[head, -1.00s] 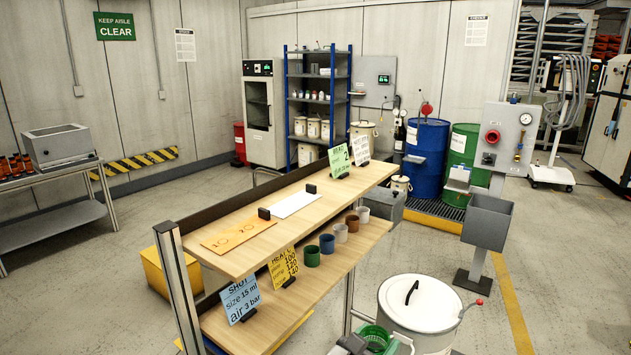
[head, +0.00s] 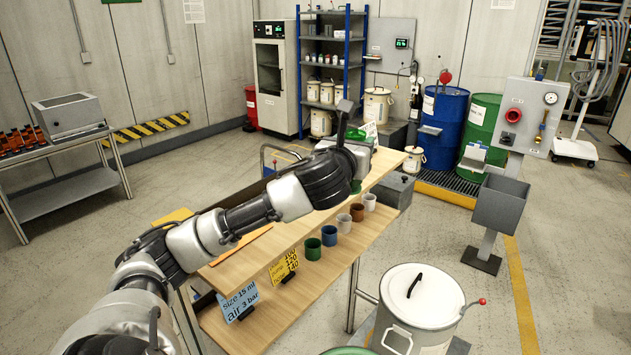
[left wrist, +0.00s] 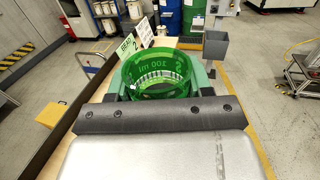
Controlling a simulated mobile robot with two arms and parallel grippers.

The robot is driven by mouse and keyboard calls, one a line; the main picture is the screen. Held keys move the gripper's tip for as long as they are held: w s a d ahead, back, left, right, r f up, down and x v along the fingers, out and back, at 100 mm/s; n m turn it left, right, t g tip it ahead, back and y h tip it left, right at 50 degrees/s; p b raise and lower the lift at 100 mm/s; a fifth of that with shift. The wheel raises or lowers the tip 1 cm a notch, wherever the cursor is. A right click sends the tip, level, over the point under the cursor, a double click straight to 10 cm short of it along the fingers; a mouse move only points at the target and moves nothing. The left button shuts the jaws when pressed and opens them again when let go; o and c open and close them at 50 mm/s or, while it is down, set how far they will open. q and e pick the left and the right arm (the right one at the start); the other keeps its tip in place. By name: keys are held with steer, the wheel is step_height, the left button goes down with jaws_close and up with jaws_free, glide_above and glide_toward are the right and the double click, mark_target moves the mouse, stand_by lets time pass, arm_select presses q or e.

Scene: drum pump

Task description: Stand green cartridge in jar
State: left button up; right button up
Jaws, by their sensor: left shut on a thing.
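A see-through green cartridge (left wrist: 152,78) marked 100 ml is held in my left gripper (left wrist: 165,88), its round open rim showing in the left wrist view. In the head view my left gripper (head: 358,172) is over the far part of the upper wooden shelf, and a bit of green shows below it. Small open jars stand in a row on the lower shelf: green (head: 312,250), blue (head: 329,236), white (head: 343,224), brown (head: 357,212) and pale grey (head: 369,202). Which is the task's jar, I cannot tell. My right gripper is out of view.
My left arm hides much of the upper shelf, whose front part (head: 250,240) shows. A yellow card (head: 284,265) and a blue card (head: 239,301) stand on the lower shelf. A white lidded drum (head: 420,300) stands at the front right. A grey bin (head: 500,205) is farther right.

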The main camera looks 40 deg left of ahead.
arm_select(q)
steer(key=s+a+f, duration=0.1)
steer(key=a+f, duration=0.2)
steer(key=s+a+f+p, duration=0.1)
steer(key=a+f, duration=0.3)
steer(key=s+a+f+p, duration=0.1)
steer(key=a+f, duration=0.2)
steer(key=shift+s+a+f, duration=0.1)
steer(key=shift+a+f, duration=0.05)
steer(key=shift+f, duration=0.05)
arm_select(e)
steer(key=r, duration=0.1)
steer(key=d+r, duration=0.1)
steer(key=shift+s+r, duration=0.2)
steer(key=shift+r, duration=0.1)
arm_select(q)
steer(key=shift+f, duration=0.15)
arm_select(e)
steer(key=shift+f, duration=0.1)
arm_select(q)
steer(key=o, duration=1.3)
steer(key=shift+c, duration=0.2)
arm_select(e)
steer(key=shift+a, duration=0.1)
